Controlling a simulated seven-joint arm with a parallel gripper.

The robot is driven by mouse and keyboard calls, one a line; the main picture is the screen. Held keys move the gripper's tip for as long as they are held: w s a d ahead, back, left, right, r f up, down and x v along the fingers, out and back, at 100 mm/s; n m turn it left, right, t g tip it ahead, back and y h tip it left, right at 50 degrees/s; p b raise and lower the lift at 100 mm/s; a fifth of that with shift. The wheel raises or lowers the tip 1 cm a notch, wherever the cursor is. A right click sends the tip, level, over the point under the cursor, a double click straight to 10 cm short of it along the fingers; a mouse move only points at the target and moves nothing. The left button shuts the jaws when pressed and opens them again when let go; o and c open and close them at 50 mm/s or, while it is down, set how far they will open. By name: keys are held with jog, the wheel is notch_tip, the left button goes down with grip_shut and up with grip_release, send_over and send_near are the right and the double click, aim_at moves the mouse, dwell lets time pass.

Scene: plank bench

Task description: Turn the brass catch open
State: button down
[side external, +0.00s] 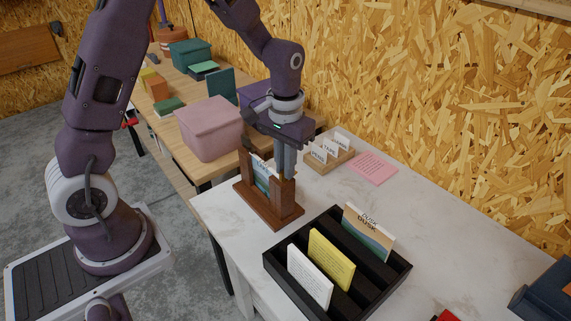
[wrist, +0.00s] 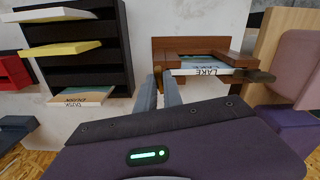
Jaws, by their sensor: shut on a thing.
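A brown wooden stand (side external: 284,212) with two uprights stands on the white bench, and a card marked LAKE (wrist: 200,71) is held between the uprights. My gripper (side external: 283,173) points down at the upright nearer the black rack. In the wrist view, its two grey fingers (wrist: 159,82) meet that end of the stand, shut on the small brass catch (wrist: 158,71), which is mostly hidden between the fingertips. A darker catch-like piece (wrist: 262,76) sticks out at the other upright. The held catch's exact angle cannot be told.
A black slotted rack (side external: 277,270) holds a white, a yellow and a DUSK card (side external: 368,232) close to the stand. A wooden holder of small labelled cards (side external: 329,154) and a pink note (side external: 372,167) lie behind. A pink box (side external: 209,128) stands on the adjoining wooden table.

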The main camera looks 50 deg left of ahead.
jog(key=shift+m, duration=1.1)
jog(key=c, duration=1.5)
grip_release()
notch_tip(320, 180, up, 7)
jog(key=shift+r, duration=0.1)
jog(key=s+d+r+t, duration=0.1)
jog(key=s+r+t, duration=0.1)
jog(key=s, duration=0.5)
jog(key=s+r+t, duration=0.1)
jog(key=s+r, duration=0.4)
jog(key=s, duration=0.2)
jog(key=s+d+r+t, duration=0.1)
jog(key=s+r+t, duration=0.1)
jog(key=s, duration=0.5)
jog(key=shift+d+r+t, duration=0.3)
jog(key=shift+r, duration=0.35)
